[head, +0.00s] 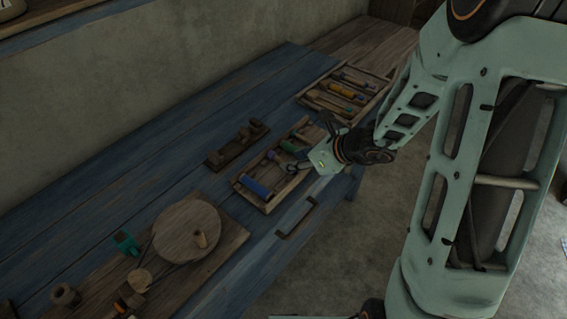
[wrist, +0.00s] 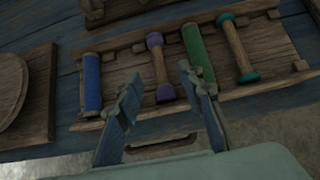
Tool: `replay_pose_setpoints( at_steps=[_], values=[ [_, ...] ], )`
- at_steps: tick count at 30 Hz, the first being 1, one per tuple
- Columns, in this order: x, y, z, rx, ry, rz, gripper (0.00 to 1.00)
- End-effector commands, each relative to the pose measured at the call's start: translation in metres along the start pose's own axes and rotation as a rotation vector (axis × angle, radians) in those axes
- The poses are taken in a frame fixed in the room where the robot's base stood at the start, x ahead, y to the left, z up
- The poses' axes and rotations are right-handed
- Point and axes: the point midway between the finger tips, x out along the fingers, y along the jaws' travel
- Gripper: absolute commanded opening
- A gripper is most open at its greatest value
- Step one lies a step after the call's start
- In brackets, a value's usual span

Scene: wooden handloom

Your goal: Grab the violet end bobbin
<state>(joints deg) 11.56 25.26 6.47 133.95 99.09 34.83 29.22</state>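The bobbin with violet ends (wrist: 160,68) lies in a shallow wooden tray (wrist: 127,123), with a pale wooden shaft between its two violet ends. In the wrist view it is between a blue roll (wrist: 92,82) and a green roll (wrist: 198,50). My gripper (wrist: 160,76) is open and empty. Its two fingers are spread to either side of the bobbin's near end in that view; I cannot tell the height between them. In the head view my gripper (head: 296,170) is at the tray's right side and partly hides its contents.
A bobbin with green ends (wrist: 239,48) lies right of the green roll. A round wooden disc (head: 185,230) sits on a board at the front left.

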Motion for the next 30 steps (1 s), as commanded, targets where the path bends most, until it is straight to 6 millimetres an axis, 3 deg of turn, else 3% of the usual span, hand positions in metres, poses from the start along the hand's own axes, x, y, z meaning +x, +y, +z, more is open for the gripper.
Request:
replay_pose_setpoints(
  at_steps=[6, 16, 25, 30],
  values=[
    [0.034, 0.000, 0.001, -0.001, 0.001, 0.002, 0.35],
    [0.040, 0.000, 0.002, -0.001, 0.001, 0.000, 0.35],
    [0.040, 0.000, 0.002, -0.001, 0.001, 0.000, 0.02],
    [0.040, 0.000, 0.002, -0.001, 0.001, 0.000, 0.02]
  ],
)
